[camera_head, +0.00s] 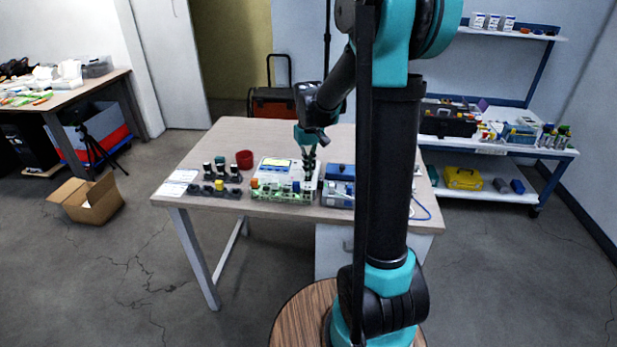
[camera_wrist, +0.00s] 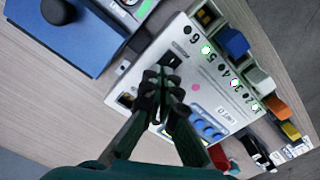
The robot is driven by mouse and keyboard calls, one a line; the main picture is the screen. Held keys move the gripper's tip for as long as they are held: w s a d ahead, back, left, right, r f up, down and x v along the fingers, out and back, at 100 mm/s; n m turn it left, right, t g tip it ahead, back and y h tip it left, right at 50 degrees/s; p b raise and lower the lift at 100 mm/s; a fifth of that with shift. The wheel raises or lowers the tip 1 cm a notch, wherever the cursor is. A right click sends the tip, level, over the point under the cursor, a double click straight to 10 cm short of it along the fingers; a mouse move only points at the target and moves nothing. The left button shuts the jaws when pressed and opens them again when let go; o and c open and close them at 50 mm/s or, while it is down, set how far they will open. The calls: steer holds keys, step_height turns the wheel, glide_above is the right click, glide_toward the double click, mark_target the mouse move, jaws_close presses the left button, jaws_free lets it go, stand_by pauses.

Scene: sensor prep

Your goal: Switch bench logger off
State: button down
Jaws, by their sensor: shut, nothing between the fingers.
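The bench logger (camera_head: 272,182) is a white box with a small screen and a row of coloured connectors along its front, on the table. In the wrist view its white face (camera_wrist: 205,88) carries printed numbers, lit dots, a pink dot and blue buttons. A dark rocker-like part (camera_wrist: 171,61) shows on the face just past my fingertips; its position is unclear. My gripper (camera_head: 308,168) is shut and empty, pointing down over the right part of the logger. In the wrist view my gripper (camera_wrist: 162,79) hides part of the face; contact cannot be told.
A blue box (camera_wrist: 75,38) stands beside the logger; it also shows in the head view (camera_head: 340,172). Several dark knob-like pieces (camera_head: 220,172), a red cup (camera_head: 244,159) and white papers (camera_head: 177,183) lie left. The table's back (camera_head: 240,130) is clear.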

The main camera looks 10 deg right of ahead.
steer(key=shift+f, duration=0.15)
steer(key=shift+r, duration=3.5)
